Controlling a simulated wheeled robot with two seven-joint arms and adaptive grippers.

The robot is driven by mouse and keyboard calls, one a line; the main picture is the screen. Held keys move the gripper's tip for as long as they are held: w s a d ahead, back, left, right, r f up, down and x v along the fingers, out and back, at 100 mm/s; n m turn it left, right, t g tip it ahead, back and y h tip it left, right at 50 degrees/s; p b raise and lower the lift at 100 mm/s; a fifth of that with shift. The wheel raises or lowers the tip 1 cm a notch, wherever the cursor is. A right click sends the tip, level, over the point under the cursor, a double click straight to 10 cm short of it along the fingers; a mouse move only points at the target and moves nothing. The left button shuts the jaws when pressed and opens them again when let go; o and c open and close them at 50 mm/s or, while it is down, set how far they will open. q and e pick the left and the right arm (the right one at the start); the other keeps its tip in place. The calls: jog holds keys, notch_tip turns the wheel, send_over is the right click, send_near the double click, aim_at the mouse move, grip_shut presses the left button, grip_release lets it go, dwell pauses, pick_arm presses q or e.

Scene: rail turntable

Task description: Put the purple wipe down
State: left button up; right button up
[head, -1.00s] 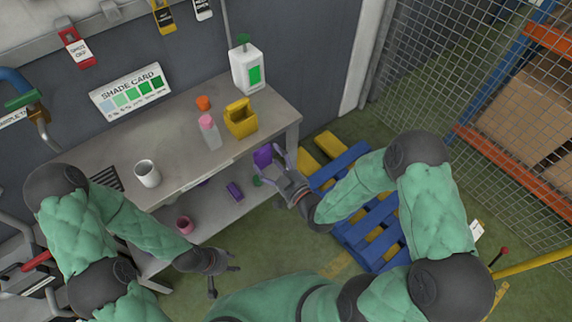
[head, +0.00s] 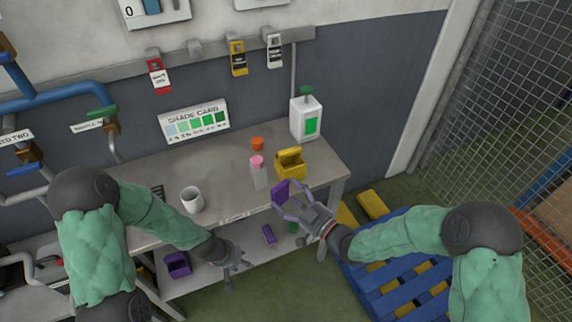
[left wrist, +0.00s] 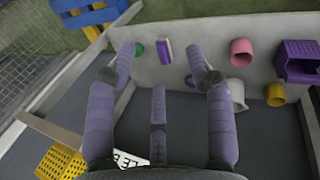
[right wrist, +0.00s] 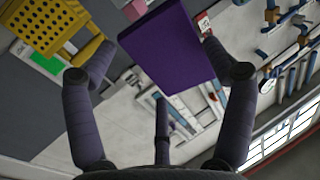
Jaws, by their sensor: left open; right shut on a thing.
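The purple wipe is a flat purple slab (right wrist: 168,48) between the fingers of my right gripper (right wrist: 158,55) in the right wrist view. In the head view my right gripper (head: 290,207) is shut on the wipe (head: 280,194), in front of the bench's right end, near the yellow caddy. I cannot tell its exact height against the bench top. My left gripper (head: 238,263) is open and empty, in front of the lower shelf. In the left wrist view its fingers (left wrist: 162,60) are spread with nothing held between them.
The lower shelf holds a purple bin (head: 177,264) and purple block (head: 268,234). A blue pallet (head: 400,290) lies right.

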pick_arm(q)
jog(key=w+d+r+n+t+h, duration=0.1)
jog(key=w+d+r+n+t, duration=0.15)
jog(key=w+r, duration=1.6)
notch_tip(320, 180, up, 16)
jog(key=n+g+y, duration=0.5)
jog(key=n, duration=1)
send_over(280, 194)
jog(key=w+d, duration=0.2)
jog(key=w, duration=0.1)
jog(key=shift+w+a+f, duration=0.15)
jog(key=shift+a+f, duration=0.05)
jog(key=shift+a, duration=0.05)
jog(key=shift+s+r+n+g+y, duration=0.25)
jog(key=shift+s+r+n+y, duration=0.2)
jog(key=shift+n, duration=0.3)
jog(key=f, duration=0.4)
jog(key=a+f, duration=0.1)
jog(key=f, duration=0.2)
jog(key=s+f, duration=0.1)
jog(key=f, duration=0.3)
jog(key=shift+a+f, duration=0.15)
jog(key=shift+f, duration=0.15)
jog(key=shift+c, duration=0.3)
jog(key=shift+s, duration=0.1)
grip_shut()
